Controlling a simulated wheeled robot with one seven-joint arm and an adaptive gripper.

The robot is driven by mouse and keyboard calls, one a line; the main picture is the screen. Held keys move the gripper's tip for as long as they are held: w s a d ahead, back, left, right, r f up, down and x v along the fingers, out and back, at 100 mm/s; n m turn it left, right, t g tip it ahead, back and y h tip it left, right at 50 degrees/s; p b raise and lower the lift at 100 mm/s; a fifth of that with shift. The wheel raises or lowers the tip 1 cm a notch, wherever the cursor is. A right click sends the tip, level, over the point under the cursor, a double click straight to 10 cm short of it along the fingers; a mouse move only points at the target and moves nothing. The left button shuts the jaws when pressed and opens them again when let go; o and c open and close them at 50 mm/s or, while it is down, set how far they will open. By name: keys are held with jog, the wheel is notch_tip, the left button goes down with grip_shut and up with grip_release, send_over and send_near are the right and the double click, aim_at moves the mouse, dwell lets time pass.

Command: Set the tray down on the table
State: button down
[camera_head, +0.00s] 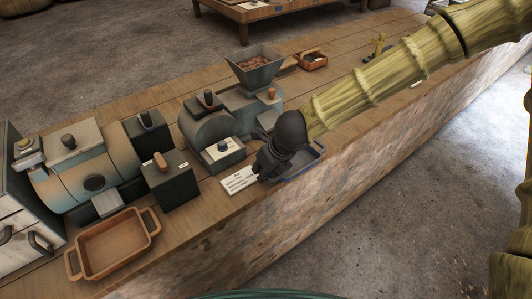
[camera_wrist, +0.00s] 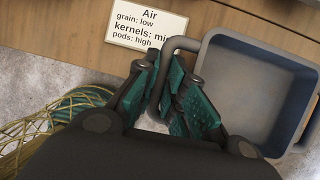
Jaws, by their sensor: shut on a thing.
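A blue-grey tray (camera_head: 312,156) is at the front edge of the long wooden table (camera_head: 345,132), partly hidden behind my dark gripper (camera_head: 265,168). In the wrist view the empty tray (camera_wrist: 255,95) lies to the right of my gripper (camera_wrist: 160,78), and its loop handle passes between the fingers. The fingers are shut on that handle. In the wrist view the tray overlaps the table's front edge and the floor beyond. I cannot tell whether its underside touches the table.
A white label card (camera_head: 239,180) lies just left of my gripper. Behind stand a machine with a hopper (camera_head: 254,68) and a grey drum machine (camera_head: 210,130). An orange tray (camera_head: 113,243) is at the left front. A small wooden tray (camera_head: 313,60) sits farther back.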

jog(key=w+p, duration=0.1)
jog(key=w, duration=0.5)
jog(key=w+f+p, duration=0.1)
jog(key=w, duration=0.2)
jog(key=shift+w+p, duration=0.3)
jog(key=shift+w, duration=0.05)
jog(key=shift+f, duration=1.7)
jog(key=c, duration=1.5)
grip_release()
jog(key=v, duration=1.2)
jog(key=shift+a, duration=0.1)
